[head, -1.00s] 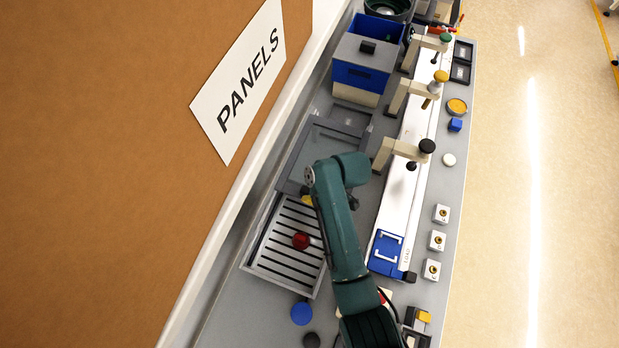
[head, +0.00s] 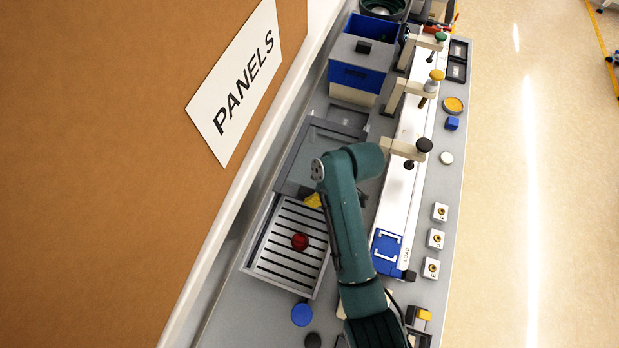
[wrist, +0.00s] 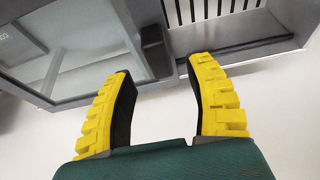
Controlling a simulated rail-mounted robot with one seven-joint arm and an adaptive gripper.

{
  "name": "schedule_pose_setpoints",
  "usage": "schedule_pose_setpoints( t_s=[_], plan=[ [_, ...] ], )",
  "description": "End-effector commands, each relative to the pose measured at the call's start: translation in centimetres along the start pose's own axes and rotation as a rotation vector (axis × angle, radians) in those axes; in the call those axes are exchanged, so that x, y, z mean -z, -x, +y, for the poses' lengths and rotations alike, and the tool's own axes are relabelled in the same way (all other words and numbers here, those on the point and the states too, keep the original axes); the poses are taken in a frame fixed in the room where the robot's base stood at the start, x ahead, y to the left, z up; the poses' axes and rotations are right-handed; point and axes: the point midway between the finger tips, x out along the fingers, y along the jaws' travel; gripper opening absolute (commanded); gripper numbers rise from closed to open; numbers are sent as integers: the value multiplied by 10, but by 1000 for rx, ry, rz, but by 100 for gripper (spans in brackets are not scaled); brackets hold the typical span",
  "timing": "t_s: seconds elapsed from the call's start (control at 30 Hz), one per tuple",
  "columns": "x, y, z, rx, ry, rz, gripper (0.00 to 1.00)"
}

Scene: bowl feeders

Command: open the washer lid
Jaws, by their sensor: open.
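The washer lid (head: 322,158) is a see-through panel in a grey frame. It lies flat and looks closed in the head view, left of my arm. In the wrist view the lid (wrist: 85,45) fills the upper left, with a dark block-shaped handle (wrist: 154,52) at its right edge. My gripper (wrist: 160,68) is open and empty, with yellow ridged fingers and dark inner pads. The handle shows ahead, between the fingertips and nearer the left one; contact cannot be told. In the head view my arm hides most of the gripper.
A slatted tray (head: 264,262) with a red knob (head: 300,242) lies just below the lid. A blue bin (head: 356,76) stands above it. A white rail with clamp posts (head: 409,150) and a blue block (head: 386,254) runs to the right of my arm.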

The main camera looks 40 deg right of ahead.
Motion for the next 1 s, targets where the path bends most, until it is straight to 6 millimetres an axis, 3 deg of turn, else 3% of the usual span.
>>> schedule_pose_setpoints(
  t_s=[0.1,0.3,1.0],
  plan=[
    [0,31,1,-3,-1,1,54],
    [0,62,0,0,0,0,54],
    [0,67,0,0,0,-1,54]
  ],
)
